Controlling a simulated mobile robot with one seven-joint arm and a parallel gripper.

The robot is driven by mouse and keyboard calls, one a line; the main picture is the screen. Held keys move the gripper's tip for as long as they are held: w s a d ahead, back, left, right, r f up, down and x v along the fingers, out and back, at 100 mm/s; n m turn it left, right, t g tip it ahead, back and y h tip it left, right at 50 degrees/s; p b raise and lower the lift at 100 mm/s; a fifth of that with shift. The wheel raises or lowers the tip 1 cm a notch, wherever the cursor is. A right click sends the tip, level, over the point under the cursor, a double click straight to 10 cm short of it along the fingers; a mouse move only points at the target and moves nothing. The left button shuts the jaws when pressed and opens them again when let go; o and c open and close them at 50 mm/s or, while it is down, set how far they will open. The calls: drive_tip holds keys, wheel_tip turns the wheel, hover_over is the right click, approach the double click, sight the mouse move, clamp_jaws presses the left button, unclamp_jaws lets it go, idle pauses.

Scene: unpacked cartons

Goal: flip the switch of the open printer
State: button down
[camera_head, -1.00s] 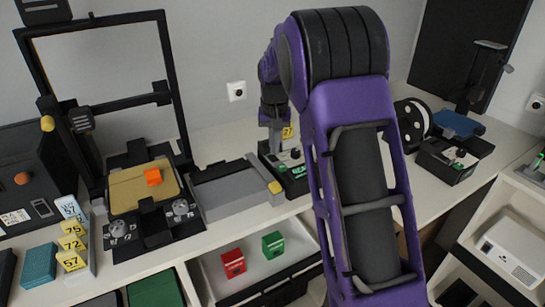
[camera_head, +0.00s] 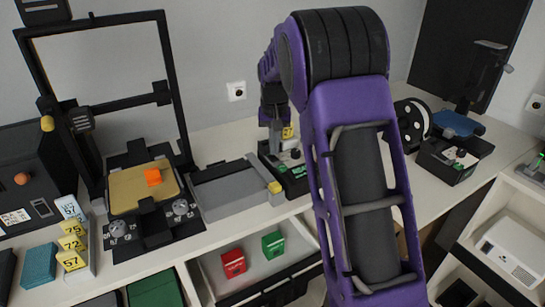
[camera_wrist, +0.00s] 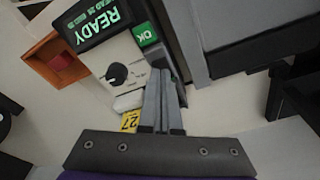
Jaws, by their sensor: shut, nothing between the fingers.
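The open-frame printer (camera_head: 172,90) stands at the left, with a tan bed (camera_head: 132,195) and an orange piece (camera_head: 153,177) on it. Another open-framed machine with a blue bed (camera_head: 458,123) stands at the far right. I cannot make out a switch on either. My gripper (camera_wrist: 162,78) is shut and empty in the wrist view. Its fingertips are over or beside a small device with a READY display (camera_wrist: 98,17), a black knob (camera_wrist: 117,73) and a green OK key (camera_wrist: 145,34); contact is unclear. In the head view this device (camera_head: 292,183) is partly hidden by my arm.
A yellow tag (camera_wrist: 129,123) lies beside the fingers. A grey flat machine (camera_head: 235,192) sits left of the device. A black box (camera_head: 35,165) and number tags (camera_head: 72,243) are at the far left. Red (camera_head: 233,262) and green (camera_head: 273,244) boxes lie in a drawer below.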

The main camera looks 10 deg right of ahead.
sight(274, 159)
drive_tip(key=shift+f+b, duration=0.5)
drive_tip(key=shift+f, duration=0.35)
idle(0.6)
wheel_tip(274, 159, up, 5)
drive_tip(key=p, duration=0.4)
drive_tip(key=shift+r, duration=1.05)
